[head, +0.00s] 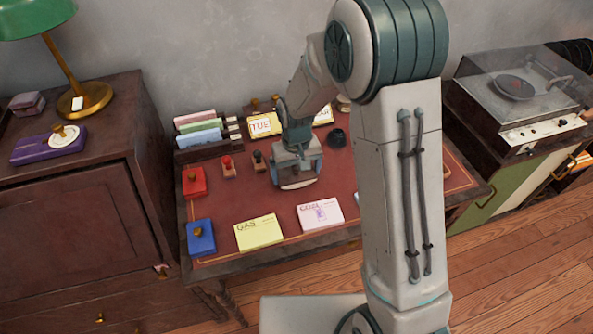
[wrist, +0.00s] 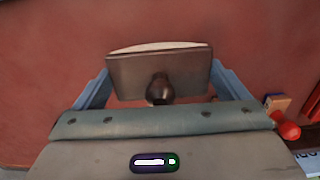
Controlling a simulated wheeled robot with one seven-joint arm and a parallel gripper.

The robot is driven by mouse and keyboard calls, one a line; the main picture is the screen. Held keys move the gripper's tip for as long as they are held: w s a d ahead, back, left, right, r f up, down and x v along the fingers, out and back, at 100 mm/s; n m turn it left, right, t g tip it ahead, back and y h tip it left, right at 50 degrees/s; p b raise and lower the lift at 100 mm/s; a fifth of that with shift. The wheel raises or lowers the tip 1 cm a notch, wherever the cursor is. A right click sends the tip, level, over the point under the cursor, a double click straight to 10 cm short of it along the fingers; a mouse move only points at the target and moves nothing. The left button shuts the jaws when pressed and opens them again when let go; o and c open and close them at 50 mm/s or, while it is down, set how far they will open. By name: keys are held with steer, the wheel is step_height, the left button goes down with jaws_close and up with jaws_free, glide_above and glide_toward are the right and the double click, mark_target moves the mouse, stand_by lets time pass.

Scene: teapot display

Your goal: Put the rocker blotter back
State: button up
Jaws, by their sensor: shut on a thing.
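The rocker blotter shows in the wrist view (wrist: 185,72) as a dark plate with a round knob and a pale curved edge. In the head view its pale lower edge (head: 298,184) shows just below my gripper (head: 297,172). My gripper is shut on the blotter, with one blue finger at each side of it in the wrist view (wrist: 158,88). The blotter is over the red desk top; I cannot tell whether it touches it. My arm hides part of the desk's right side.
The desk (head: 375,205) bears a red box (head: 194,182), a blue box (head: 201,237), a yellow pad (head: 258,233), a pink pad (head: 320,214), small stamps (head: 228,165), a card rack (head: 205,150) and a dark pot (head: 336,137). A cabinet with a lamp (head: 85,97) stands left.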

steer(key=shift+f, duration=0.2)
steer(key=shift+f, duration=0.2)
steer(key=o, duration=0.6)
step_height(320, 180, up, 12)
steer(key=shift+s+r, duration=0.1)
steer(key=shift+r, duration=0.15)
steer(key=shift+s+d+r+m+t, duration=0.5)
steer(key=shift+s+d+r, duration=0.7)
steer(key=shift+s+d, duration=1.5)
steer(key=shift+s+d+r+m+t, duration=0.55)
steer(key=shift+s+d+r, duration=1.05)
steer(key=shift+s, duration=1.85)
steer(key=shift+s+d+r+m+t, duration=0.35)
steer(key=shift+s+d+r+m, duration=0.4)
steer(key=shift+s+d, duration=2.1)
steer(key=shift+s+a+r, duration=0.1)
steer(key=shift+s+a, duration=0.1)
steer(key=shift+a, duration=0.05)
